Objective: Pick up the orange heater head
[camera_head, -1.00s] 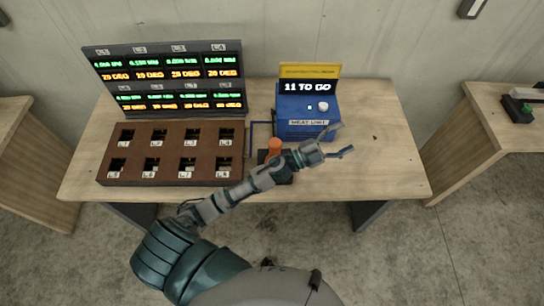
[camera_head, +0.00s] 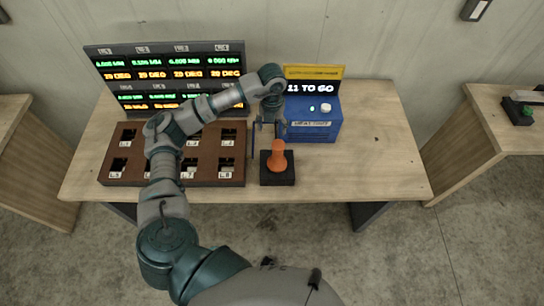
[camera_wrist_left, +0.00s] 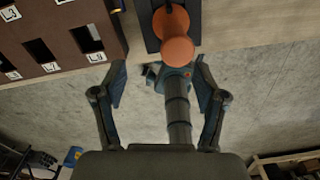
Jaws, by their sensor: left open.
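The orange heater head (camera_head: 277,157) stands upright on a dark square base (camera_head: 278,177) near the front edge of the table. It also shows at the top of the left wrist view (camera_wrist_left: 175,38), seen from above. My left gripper (camera_head: 270,128) hangs over the table just behind the heater head, its fingers pointing down. I cannot tell the exact height gap. My right gripper is not in view.
A blue heat unit (camera_head: 313,118) with a "11 TO GO" display stands behind and right of the heater head. A brown block with labelled square holes (camera_head: 115,178) lies left, with a display panel (camera_head: 165,75) behind.

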